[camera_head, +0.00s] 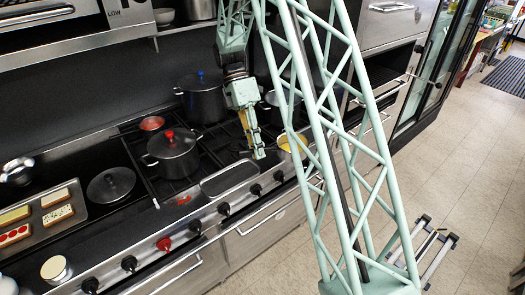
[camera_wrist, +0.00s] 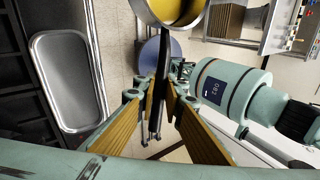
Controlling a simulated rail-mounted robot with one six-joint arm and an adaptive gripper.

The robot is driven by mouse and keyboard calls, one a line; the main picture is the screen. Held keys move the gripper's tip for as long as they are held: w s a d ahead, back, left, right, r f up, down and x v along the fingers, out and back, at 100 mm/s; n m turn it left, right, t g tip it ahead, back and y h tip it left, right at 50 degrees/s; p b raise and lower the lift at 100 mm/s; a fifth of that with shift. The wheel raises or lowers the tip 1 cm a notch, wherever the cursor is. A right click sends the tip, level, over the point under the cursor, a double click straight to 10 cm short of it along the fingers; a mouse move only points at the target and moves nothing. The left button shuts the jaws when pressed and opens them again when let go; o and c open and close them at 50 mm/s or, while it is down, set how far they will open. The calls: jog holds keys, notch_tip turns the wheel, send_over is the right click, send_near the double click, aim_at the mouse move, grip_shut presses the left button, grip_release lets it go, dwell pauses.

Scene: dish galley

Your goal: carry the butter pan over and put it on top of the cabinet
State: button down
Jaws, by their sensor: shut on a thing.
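The butter pan shows as a round metal pan with yellow contents (camera_head: 293,143) at the right end of the stove, partly hidden behind my arm. In the wrist view the pan's rim and yellow inside (camera_wrist: 180,12) are at the top edge, cut off by the frame. My gripper (camera_head: 259,152) points down beside the pan; in the wrist view its fingers (camera_wrist: 160,100) are closed on the pan's dark handle. I cannot tell from these views whether the pan touches the stove. A steel cabinet front (camera_head: 388,25) stands at the back right; its top is out of view.
A black pot with a red knob (camera_head: 174,152) and one with a blue knob (camera_head: 203,97) stand on the stove (camera_head: 130,150). An empty oblong tray (camera_head: 230,178) lies left of my gripper; it also shows in the wrist view (camera_wrist: 68,82). The floor (camera_head: 475,165) at right is mostly clear.

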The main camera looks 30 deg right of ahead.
jog(key=w+a+r+m+t+y+b, duration=0.2)
jog(key=w+a+m+t+y+b, duration=0.1)
jog(key=w+a+m+b, duration=0.2)
jog(key=w+a+r+m+t+y+b, duration=0.3)
jog(key=w+a+m+b, duration=0.2)
jog(key=a+m, duration=0.5)
jog(key=shift+w+m+t, duration=0.3)
jog(key=shift+w+m, duration=0.25)
jog(key=shift+m, duration=0.85)
jog(key=shift+a, duration=0.1)
